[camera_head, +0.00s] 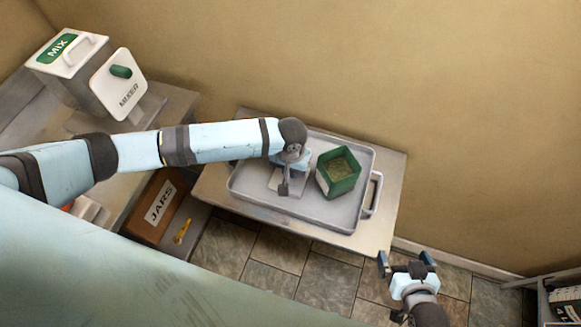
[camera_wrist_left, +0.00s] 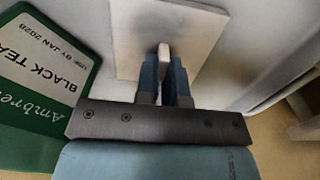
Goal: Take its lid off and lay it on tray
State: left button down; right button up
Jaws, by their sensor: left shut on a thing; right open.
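The green square tub (camera_head: 338,172) stands open on the grey tray (camera_head: 325,212), with greenish-brown contents showing. In the left wrist view the tub (camera_wrist_left: 45,75) carries a "BLACK TEA" label. The flat grey square lid (camera_head: 299,185) is left of the tub, over the tray; it also shows in the left wrist view (camera_wrist_left: 132,40). My left gripper (camera_wrist_left: 164,62) is shut on the lid's upright handle. The lid lies flat on or just above the tray floor; I cannot tell which. My right gripper (camera_head: 408,262) is open and empty, in front of the table's right corner.
The tray sits on a small table (camera_head: 388,190) against the wall. A "JARS" crate (camera_head: 155,208) is below. A shelf (camera_head: 562,295) stands at the far right.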

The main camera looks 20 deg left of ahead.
pick_arm(q)
jog(key=c, duration=1.2)
grip_release()
jog(key=shift+f, duration=0.1)
jog(key=shift+c, duration=0.2)
notch_tip(320, 180, up, 12)
